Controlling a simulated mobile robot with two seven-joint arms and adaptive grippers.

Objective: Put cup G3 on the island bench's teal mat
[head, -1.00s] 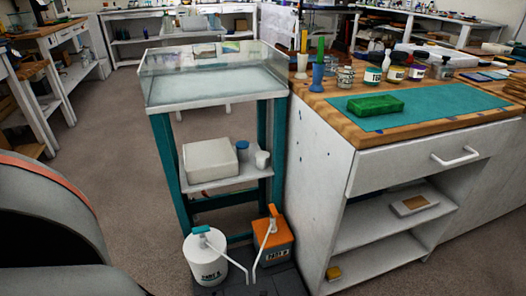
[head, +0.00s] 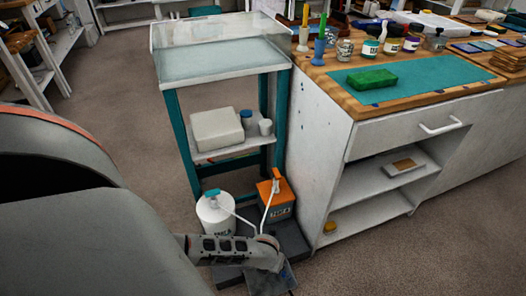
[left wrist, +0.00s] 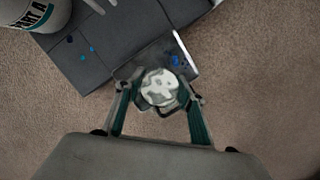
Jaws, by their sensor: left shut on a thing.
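My left gripper (left wrist: 160,96) is shut around a small cup (left wrist: 158,86) in the left wrist view. The cup shows from above, with pale, whitish contents; no label can be read. In the head view my left arm reaches low, in front of the pump containers, and the cup cannot be made out there. The teal mat (head: 450,75) lies on the wooden top of the island bench (head: 330,72), up and to the right of my gripper. A green block (head: 371,79) sits on the mat's left part. My right gripper is not in view.
A white pump bucket (head: 215,217) and an orange pump container (head: 277,200) stand on a dark base (left wrist: 125,35) close to my left gripper. A teal-legged stand (head: 182,135) is behind them. Jars (head: 370,48) line the mat's back edge. The mat's right part is clear.

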